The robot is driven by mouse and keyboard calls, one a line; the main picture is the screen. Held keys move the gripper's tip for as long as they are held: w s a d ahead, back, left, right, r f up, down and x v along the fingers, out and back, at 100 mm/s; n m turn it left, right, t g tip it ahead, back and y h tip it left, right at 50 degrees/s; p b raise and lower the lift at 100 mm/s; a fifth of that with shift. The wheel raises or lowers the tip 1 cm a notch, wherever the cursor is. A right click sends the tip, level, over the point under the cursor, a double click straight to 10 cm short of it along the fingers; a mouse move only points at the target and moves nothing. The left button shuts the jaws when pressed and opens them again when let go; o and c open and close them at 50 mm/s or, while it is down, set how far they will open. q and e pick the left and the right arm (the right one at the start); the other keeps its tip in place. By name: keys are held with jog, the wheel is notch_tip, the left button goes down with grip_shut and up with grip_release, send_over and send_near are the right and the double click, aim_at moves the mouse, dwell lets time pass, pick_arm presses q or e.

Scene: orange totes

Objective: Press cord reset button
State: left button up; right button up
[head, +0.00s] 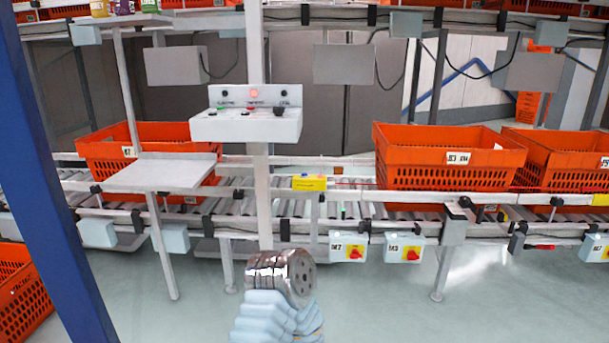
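A white control box (247,118) is mounted on a grey upright post in the middle of the head view. Its top face carries a green button (220,109), a red button (250,108) and a black knob or button (279,110). Its back panel has a glowing red lamp (254,93) between two dark lamps. The small labels there are too blurred to read, so I cannot tell which control is the cord reset. A light-blue and chrome arm part of mine shows at bottom centre, below the box and apart from it. No gripper fingers are visible.
A roller conveyor (350,196) runs across behind the post, carrying orange totes (446,160). A grey shelf plate (160,172) stands left of the post. Yellow-and-white switch boxes (404,247) hang below the conveyor. A blue upright (60,180) crosses the left side.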

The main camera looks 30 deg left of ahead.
pick_arm(q)
grip_shut()
dwell(1.6)
